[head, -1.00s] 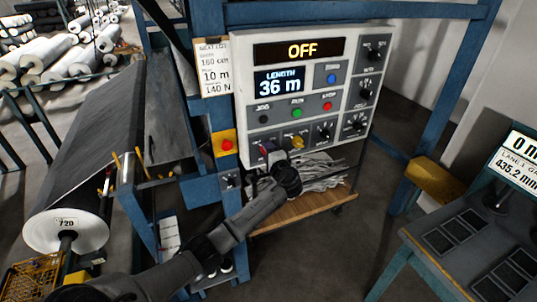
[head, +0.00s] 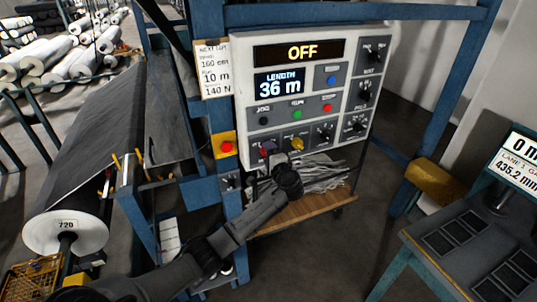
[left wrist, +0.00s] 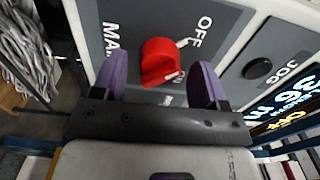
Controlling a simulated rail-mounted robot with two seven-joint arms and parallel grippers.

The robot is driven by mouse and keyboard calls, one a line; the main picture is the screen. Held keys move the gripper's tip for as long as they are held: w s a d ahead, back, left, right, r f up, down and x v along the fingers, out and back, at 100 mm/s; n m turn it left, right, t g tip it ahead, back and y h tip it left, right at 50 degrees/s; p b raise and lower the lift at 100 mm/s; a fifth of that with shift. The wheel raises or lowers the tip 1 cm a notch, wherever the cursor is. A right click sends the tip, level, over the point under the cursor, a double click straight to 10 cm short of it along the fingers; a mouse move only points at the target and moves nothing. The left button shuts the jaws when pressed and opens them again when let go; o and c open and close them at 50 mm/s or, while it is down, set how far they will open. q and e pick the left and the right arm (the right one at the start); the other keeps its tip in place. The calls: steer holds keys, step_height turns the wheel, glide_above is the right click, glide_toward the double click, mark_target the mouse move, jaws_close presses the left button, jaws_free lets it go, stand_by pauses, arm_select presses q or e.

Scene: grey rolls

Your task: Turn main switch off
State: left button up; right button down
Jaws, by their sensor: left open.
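The main switch is a red rotary knob (left wrist: 160,62) on a grey plate in the left wrist view. White OFF lettering is beside it, with ON and MAIN lettering partly covered. A white mark shows at its OFF side; I cannot tell its exact setting. My left gripper (left wrist: 160,82) is open, with one purple finger on each side of the knob; contact is not clear. In the head view, my left gripper (head: 268,149) is at the lower left of the control panel (head: 240,60) and hides the knob. The panel's top display (head: 302,52) reads OFF. My right gripper is not in view.
A yellow knob (head: 297,143) sits just right of my left gripper. A red button on a yellow box (head: 227,146) is to its left, on a blue post. Below the panel is a wooden shelf (head: 300,212) with grey scraps.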

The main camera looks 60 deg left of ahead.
arm_select(q)
steer(key=s+d, duration=0.2)
steer(key=d, duration=1.1)
steer(key=shift+b, duration=0.4)
